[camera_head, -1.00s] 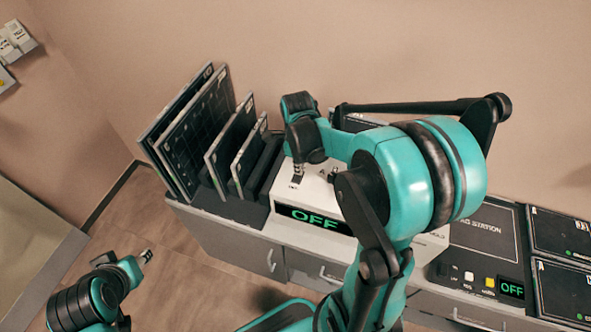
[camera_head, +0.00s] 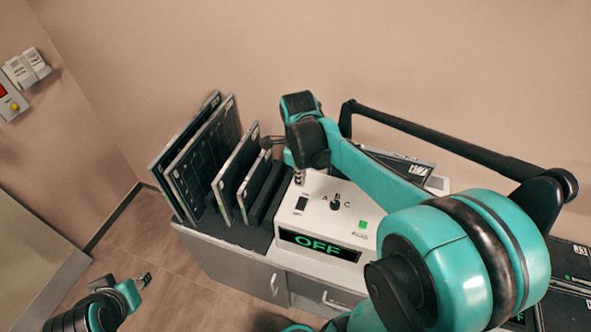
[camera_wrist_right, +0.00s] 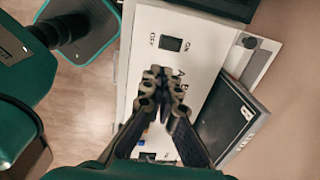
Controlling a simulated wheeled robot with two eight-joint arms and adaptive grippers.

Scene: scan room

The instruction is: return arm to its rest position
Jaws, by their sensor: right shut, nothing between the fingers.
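My right arm reaches in from the lower right over a white console (camera_head: 345,204). Its gripper (camera_head: 299,179) points down above the console's left part, partly hidden by the dark wrist. In the right wrist view the fingers (camera_wrist_right: 158,76) are together and empty, beside the ON/OFF rocker switch (camera_wrist_right: 171,44). The switch also shows in the head view (camera_head: 301,203). My left gripper (camera_head: 144,280) is low at the left, over the floor and away from the counter. It is too small to tell whether its fingers are open.
A dark rack (camera_head: 240,232) of upright panels (camera_head: 203,160) stands left of the console. The console has a black knob (camera_head: 336,201), a green button (camera_head: 363,224) and a display (camera_head: 318,243) reading OFF. A panel (camera_head: 399,163) leans behind. Floor (camera_head: 180,300) is open at left.

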